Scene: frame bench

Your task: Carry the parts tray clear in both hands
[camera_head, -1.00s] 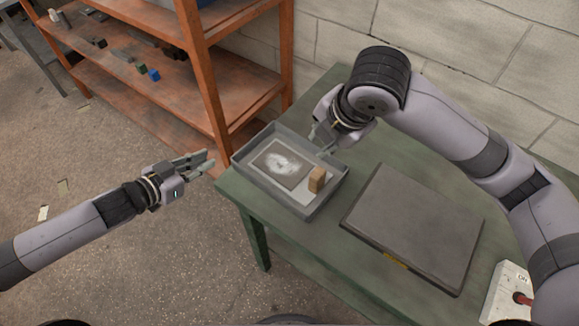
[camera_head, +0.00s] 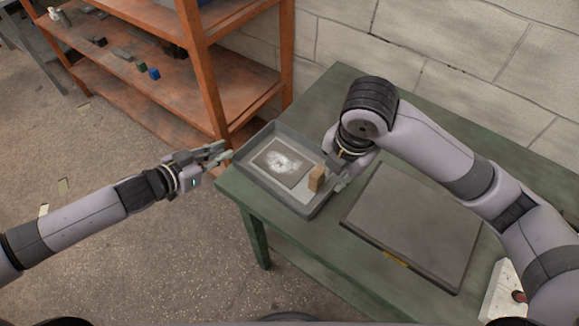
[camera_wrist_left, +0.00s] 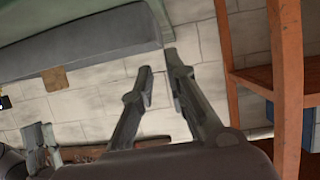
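The grey parts tray (camera_head: 268,191) sits on the green bench at its left corner. Inside it are a dark plate (camera_head: 280,163) with a pale patch and a small tan block (camera_head: 317,179). My left gripper (camera_head: 226,154) is open and empty just off the tray's left end, apart from it. In the left wrist view its two fingers (camera_wrist_left: 158,62) are apart, with the tray wall (camera_wrist_left: 85,38) and the block (camera_wrist_left: 55,80) beyond. My right gripper (camera_head: 339,176) is at the tray's right end, fingers apart, close to the wall; whether it touches is hidden.
A dark flat slab (camera_head: 415,225) lies on the green bench (camera_head: 330,245) right of the tray. A white switch box (camera_head: 500,295) is at lower right. An orange shelf (camera_head: 205,85) stands close behind the tray's left end. A block wall runs behind the bench.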

